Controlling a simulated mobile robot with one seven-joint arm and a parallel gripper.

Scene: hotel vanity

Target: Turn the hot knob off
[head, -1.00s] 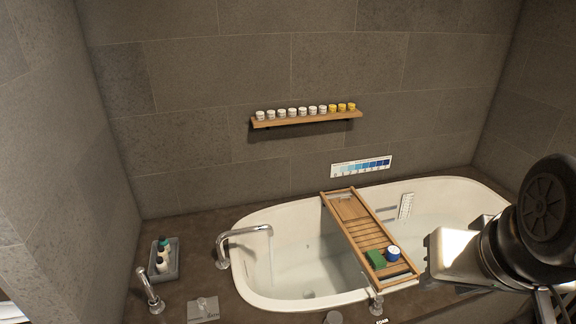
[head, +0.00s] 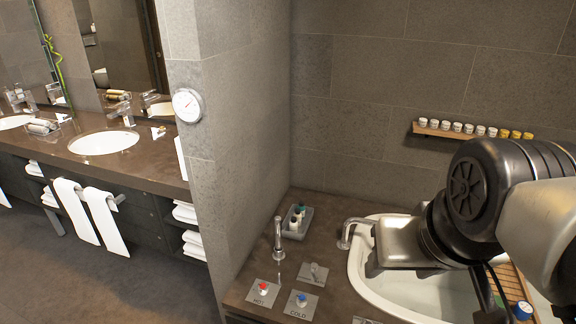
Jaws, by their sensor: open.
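The hot knob (head: 264,287) is a small red-topped knob on a grey plate marked HOT, near the front left of the tub deck in the head view. The cold knob (head: 301,299), blue-topped, is on a plate marked COLD just to its right. My gripper (head: 372,264) is a metallic block at the end of my arm, over the left end of the tub, up and right of both knobs and apart from them. It is open and I see nothing in it. The fingertips are hard to make out, and whether water runs is unclear.
A third plate with a lever (head: 313,273) and an upright chrome fixture (head: 278,240) stand behind the knobs. A bottle tray (head: 296,222) is at the wall. The tub spout (head: 352,230) is close by my gripper. Open floor (head: 120,275) lies left.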

